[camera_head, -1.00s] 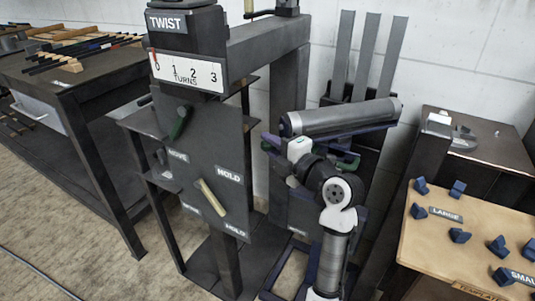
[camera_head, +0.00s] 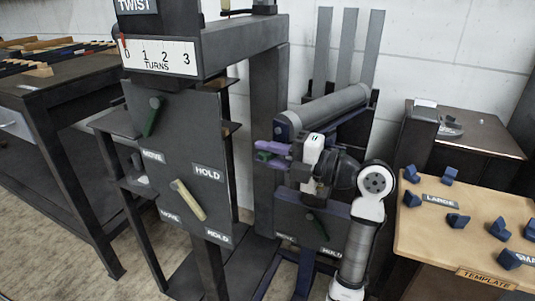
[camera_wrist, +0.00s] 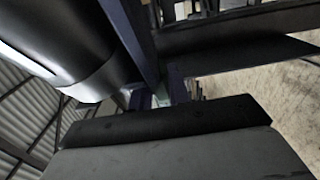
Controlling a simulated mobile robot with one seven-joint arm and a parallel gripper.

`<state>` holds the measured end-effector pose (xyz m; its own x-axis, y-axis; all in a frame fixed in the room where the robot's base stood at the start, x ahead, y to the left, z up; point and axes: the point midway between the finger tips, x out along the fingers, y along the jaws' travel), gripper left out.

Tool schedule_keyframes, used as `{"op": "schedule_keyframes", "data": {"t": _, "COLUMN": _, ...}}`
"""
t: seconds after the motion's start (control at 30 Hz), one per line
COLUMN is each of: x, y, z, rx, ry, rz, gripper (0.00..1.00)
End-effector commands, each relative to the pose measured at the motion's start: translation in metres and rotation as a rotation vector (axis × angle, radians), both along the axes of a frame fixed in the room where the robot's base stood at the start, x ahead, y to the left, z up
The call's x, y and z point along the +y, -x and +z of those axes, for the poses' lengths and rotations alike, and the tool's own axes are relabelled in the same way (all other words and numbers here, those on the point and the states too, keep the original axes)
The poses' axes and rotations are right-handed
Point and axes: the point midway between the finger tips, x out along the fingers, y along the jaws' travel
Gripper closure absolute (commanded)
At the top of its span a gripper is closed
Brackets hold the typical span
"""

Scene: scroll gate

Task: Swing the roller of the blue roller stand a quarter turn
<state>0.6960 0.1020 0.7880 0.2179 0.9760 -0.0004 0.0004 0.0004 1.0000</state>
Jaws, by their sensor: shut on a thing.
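The blue roller stand (camera_head: 335,205) is in the middle of the head view. Its grey roller (camera_head: 325,108) lies roughly level across the top, slanting up to the right, with a dark blue end. A dark cylinder, apparently the roller (camera_wrist: 65,35), fills the upper left of the wrist view. My gripper (camera_head: 262,155) reaches in from the right, below the roller's left end. Its purple fingers are shut on a small green part (camera_head: 262,157) at the stand. Most of that part is hidden; a pale green bit shows between dark bars in the wrist view.
A dark panel with levers (camera_head: 180,160) and the TWIST sign stands close on the left. A tan board with blue blocks (camera_head: 440,240) lies at the right. A dark table (camera_head: 470,135) stands behind it. Bare floor shows at the lower left.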

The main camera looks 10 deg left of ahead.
Motion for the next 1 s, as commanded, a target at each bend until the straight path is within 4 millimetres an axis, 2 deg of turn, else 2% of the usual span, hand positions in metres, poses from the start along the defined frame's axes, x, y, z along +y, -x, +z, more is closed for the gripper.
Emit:
{"op": "schedule_keyframes", "data": {"t": 0.17, "x": -0.002, "y": -0.001, "z": 0.0, "rx": 0.001, "ry": -0.002, "rz": -0.007, "gripper": 1.0}}
{"op": "schedule_keyframes", "data": {"t": 0.2, "x": -0.002, "y": -0.001, "z": 0.0, "rx": 0.0, "ry": -0.002, "rz": -0.007, "gripper": 0.78}}
{"op": "schedule_keyframes", "data": {"t": 0.33, "x": -0.001, "y": -0.001, "z": 0.0, "rx": 0.0, "ry": -0.001, "rz": -0.005, "gripper": 0.61}}
{"op": "schedule_keyframes", "data": {"t": 0.77, "x": 0.0, "y": 0.0, "z": 0.002, "rx": -0.001, "ry": 0.0, "rz": -0.002, "gripper": 0.6}}
{"op": "schedule_keyframes", "data": {"t": 0.87, "x": 0.0, "y": 0.0, "z": 0.01, "rx": -0.003, "ry": 0.001, "rz": -0.002, "gripper": 0.6}}
{"op": "schedule_keyframes", "data": {"t": 1.0, "x": 0.0, "y": 0.0, "z": 0.036, "rx": -0.007, "ry": 0.0, "rz": -0.002, "gripper": 0.6}}
